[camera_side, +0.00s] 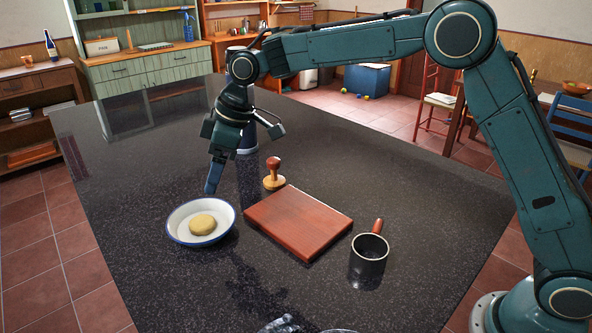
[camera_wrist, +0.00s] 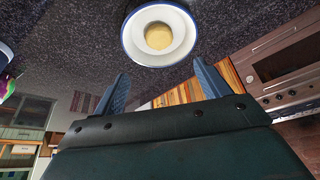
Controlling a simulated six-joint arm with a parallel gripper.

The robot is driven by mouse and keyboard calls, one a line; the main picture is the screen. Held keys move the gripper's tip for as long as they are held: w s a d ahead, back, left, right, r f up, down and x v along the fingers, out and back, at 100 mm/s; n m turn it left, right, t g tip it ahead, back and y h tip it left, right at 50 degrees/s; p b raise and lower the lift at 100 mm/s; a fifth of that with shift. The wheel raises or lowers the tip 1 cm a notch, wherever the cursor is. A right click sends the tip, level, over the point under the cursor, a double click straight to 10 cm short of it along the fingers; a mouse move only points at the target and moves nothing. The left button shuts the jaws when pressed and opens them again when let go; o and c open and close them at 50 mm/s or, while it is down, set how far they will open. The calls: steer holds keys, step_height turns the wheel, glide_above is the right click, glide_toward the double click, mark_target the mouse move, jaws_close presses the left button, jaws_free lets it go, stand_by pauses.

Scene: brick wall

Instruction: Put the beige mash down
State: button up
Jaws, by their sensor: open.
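The beige mash (camera_side: 202,224) is a round, flattened lump. It lies in a white bowl with a blue rim (camera_side: 178,233) on the dark speckled table. The wrist view also shows the mash (camera_wrist: 158,36) in the middle of the bowl (camera_wrist: 134,50). My gripper (camera_side: 211,190) is above the bowl's back rim in the side view, pointing down. In the wrist view its two blue fingers (camera_wrist: 157,82) are spread apart, with nothing between them. They are apart from the mash.
A reddish wooden board (camera_side: 298,221) lies right of the bowl. A wooden stamp-like tool (camera_side: 274,174) stands behind the board, and a dark pot with a wooden handle (camera_side: 368,258) stands front right. A dark cylinder (camera_side: 247,138) stands behind my gripper. The table's left side is clear.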

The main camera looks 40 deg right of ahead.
steer(key=s+d+r+m+t+h, duration=0.1)
steer(key=s+d+r+m, duration=0.2)
steer(key=s+d+r, duration=0.35)
steer(key=s+d+r+m+t, duration=0.15)
steer(key=s+d+r, duration=0.25)
steer(key=s+d, duration=0.45)
steer(key=s+d+f+m+h, duration=0.1)
steer(key=s+d+f+m, duration=0.1)
steer(key=s, duration=0.9)
steer(key=s+d+f+m+h, duration=0.1)
steer(key=s+d+m, duration=0.3)
steer(key=s, duration=0.7)
steer(key=shift+d+f+h, duration=0.3)
steer(key=shift+d+f, duration=0.2)
steer(key=shift+f, duration=0.4)
steer(key=shift+t, duration=0.25)
